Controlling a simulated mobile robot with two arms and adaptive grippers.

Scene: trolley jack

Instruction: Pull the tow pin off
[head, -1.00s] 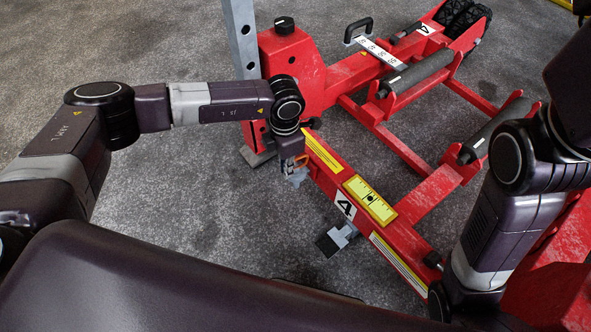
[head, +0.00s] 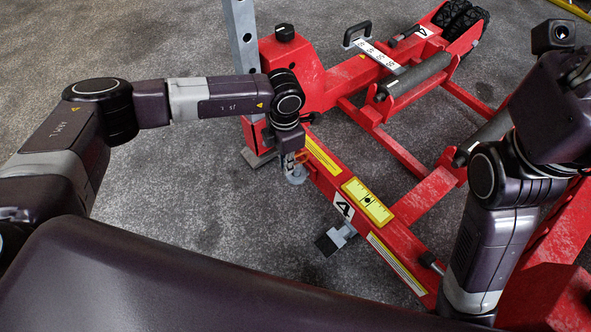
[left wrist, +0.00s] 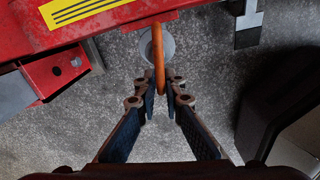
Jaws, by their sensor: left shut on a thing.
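The tow pin shows in the left wrist view as an orange loop (left wrist: 158,62), upright between my left fingers. A round grey disc (left wrist: 148,46) sits behind the loop, just below a red edge of the jack. My left gripper (left wrist: 163,98) is shut on the loop. In the head view the left gripper (head: 291,165) points down beside the red beam (head: 325,165), with a bit of orange tow pin (head: 301,157) showing. The fingers partly hide the pin, and I cannot tell how deep it sits. My right arm is at the right; its gripper is out of view.
A yellow level plate (head: 368,202) lies on the red beam. A grey foot pedal (head: 335,239) sticks out below it. A grey perforated post (head: 242,40) stands behind my left wrist. Grey floor is clear to the left of the beam.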

